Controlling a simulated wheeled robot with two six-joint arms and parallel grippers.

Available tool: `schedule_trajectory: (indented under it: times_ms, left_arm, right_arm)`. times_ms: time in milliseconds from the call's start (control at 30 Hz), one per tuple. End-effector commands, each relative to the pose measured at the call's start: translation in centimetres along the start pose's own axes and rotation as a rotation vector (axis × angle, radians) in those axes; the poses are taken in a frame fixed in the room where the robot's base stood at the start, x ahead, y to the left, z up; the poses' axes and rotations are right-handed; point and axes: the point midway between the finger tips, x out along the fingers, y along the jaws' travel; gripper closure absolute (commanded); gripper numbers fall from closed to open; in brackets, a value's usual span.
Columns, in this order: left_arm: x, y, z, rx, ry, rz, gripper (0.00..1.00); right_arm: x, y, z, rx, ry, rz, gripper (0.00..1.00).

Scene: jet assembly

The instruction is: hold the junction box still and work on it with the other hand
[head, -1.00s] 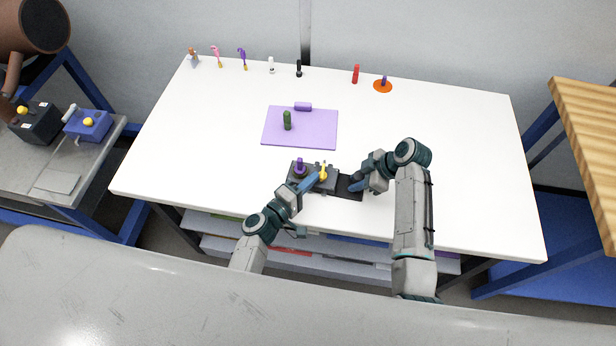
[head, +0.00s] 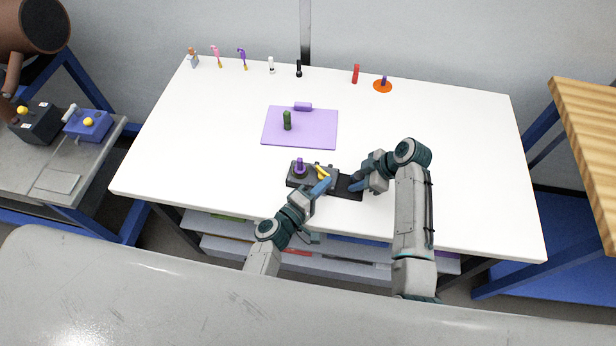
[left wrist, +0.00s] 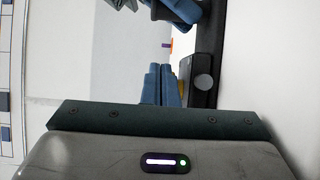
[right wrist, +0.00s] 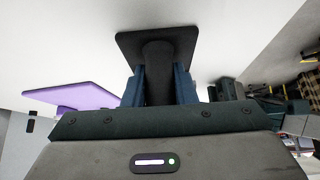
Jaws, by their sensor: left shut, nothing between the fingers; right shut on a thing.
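The junction box (head: 297,181) is dark grey and sits near the table's front edge. A purple knob (head: 299,167) stands on its left part, and a yellow lever (head: 321,171) lies tilted on its right part. A black plate (head: 347,193) extends from its right side. My left gripper (head: 325,184) is shut and empty at the box's front right, close to the yellow lever; its closed fingers show in the left wrist view (left wrist: 161,84). My right gripper (head: 355,183) is shut on a black post (right wrist: 158,75) standing on the black plate (right wrist: 181,42).
A purple mat (head: 318,135) with a green peg (head: 287,121) and a purple cylinder (head: 303,106) lies behind the box. Small figures, pegs and an orange disc (head: 378,87) line the back edge. The table's left and right areas are clear.

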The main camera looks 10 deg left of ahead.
Motion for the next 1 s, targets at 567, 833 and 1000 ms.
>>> schedule_trajectory:
  times_ms: [567, 833, 1000]
  left_arm:
    - [0.7, -0.04, 0.65, 0.0, 0.0, 0.0, 1.0]
    - [0.7, -0.04, 0.64, 0.0, 0.0, 0.0, 1.0]
    - [0.66, -0.04, 0.64, 0.0, 0.0, 0.0, 1.0]
  right_arm:
    - [0.19, -0.14, 0.18, 0.001, -0.002, -0.003, 1.0]
    - [0.17, -0.12, 0.19, 0.001, -0.002, -0.003, 1.0]
    - [0.16, -0.11, 0.19, 0.001, -0.003, -0.002, 1.0]
